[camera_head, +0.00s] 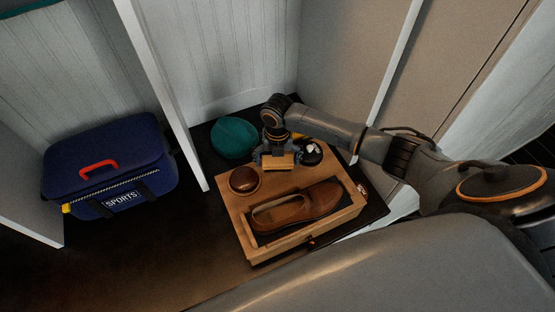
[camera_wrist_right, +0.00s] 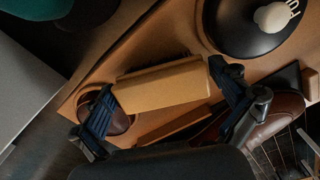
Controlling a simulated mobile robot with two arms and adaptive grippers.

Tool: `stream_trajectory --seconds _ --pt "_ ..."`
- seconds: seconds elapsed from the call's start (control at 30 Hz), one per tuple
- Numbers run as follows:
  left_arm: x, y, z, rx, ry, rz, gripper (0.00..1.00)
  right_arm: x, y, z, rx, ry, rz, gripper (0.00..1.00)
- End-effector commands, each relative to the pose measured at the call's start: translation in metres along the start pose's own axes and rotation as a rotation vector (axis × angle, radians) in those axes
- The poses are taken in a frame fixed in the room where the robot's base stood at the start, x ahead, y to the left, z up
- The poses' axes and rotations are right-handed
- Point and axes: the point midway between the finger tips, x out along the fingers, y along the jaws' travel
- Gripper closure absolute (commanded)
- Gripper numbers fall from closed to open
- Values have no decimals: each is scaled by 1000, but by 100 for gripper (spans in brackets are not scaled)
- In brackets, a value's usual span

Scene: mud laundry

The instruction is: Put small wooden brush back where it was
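The small wooden brush (camera_head: 279,162) shows as a light wooden block at my right gripper (camera_head: 277,155), over the back part of a wooden shoe box (camera_head: 235,215). In the right wrist view the brush (camera_wrist_right: 163,88) spans the space between the two dark finger pads of the gripper (camera_wrist_right: 166,92). Both pads appear to touch its ends, so the gripper looks shut on it. My left gripper is in neither view.
A brown shoe (camera_head: 300,205) lies in the box's recess. A round brown object (camera_head: 244,180) sits at the box's left back corner, and a black round object with a white top (camera_head: 312,150) at the back right. A teal round cushion (camera_head: 234,138) and a blue sports bag (camera_head: 110,165) are left.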

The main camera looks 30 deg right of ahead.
Motion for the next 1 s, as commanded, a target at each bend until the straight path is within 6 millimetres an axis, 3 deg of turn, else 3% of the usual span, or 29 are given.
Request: stream_trajectory --seconds 0.37,0.8,1.0 --pt "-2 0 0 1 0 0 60 -10 0 0 0 -2 1 0" --pt "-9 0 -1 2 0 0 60 -98 0 1 0 -3 2 0" --pt "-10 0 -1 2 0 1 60 -120 1 0 0 0 1 0"
